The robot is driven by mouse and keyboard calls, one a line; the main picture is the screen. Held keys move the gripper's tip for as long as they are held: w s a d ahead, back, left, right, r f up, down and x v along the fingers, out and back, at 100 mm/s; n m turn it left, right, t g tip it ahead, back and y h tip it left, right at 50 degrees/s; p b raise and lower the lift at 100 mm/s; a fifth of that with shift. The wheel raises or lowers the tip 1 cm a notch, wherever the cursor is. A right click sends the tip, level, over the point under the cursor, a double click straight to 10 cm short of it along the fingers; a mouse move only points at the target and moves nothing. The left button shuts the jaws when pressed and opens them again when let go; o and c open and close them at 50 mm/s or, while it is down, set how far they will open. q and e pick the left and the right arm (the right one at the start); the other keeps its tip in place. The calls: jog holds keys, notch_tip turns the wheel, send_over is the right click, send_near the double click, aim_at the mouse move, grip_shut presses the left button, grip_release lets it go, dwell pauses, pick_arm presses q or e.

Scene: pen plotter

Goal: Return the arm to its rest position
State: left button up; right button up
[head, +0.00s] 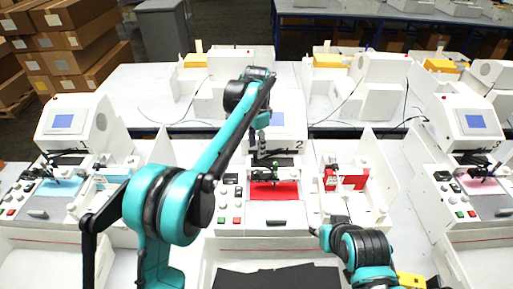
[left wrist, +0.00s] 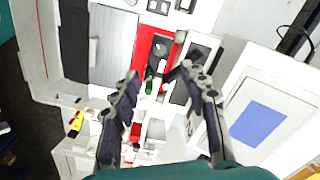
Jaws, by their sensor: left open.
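The centre pen plotter (head: 250,215) is a white station with a red sheet (head: 287,191) on its bed. A dark pen carriage with a green part (head: 272,173) sits over the sheet. My left gripper (head: 261,150) hangs above the back of this plotter, behind the carriage. In the left wrist view the left gripper (left wrist: 160,78) is open and holds nothing. The red sheet (left wrist: 146,48) and the carriage's green part (left wrist: 148,87) show beyond and between its fingers.
Similar stations stand left and right, with blue screens (head: 62,121) and (head: 476,121). White upright panels flank the centre plotter. A red pad (head: 347,183) lies in the bay to its right. A dark surface (head: 275,277) is at the front. Cardboard boxes (head: 75,50) are stacked at the back left.

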pick_arm(q)
jog(key=s+a+f+n+t+b, duration=0.3)
jog(key=s+a+n+b, duration=0.15)
jog(key=s+a, duration=0.4)
jog(key=s+a+f+n+t+b, duration=0.2)
jog(key=s+a+f+n+b, duration=0.3)
jog(key=s, duration=0.7)
jog(key=s+a+f+n+t+b, duration=0.2)
jog(key=s+a+f+n+b, duration=0.1)
jog(key=s+f, duration=0.5)
jog(key=shift+s+a+f+b, duration=0.3)
jog(key=shift+a+f+b, duration=0.35)
jog(key=shift+b, duration=0.45)
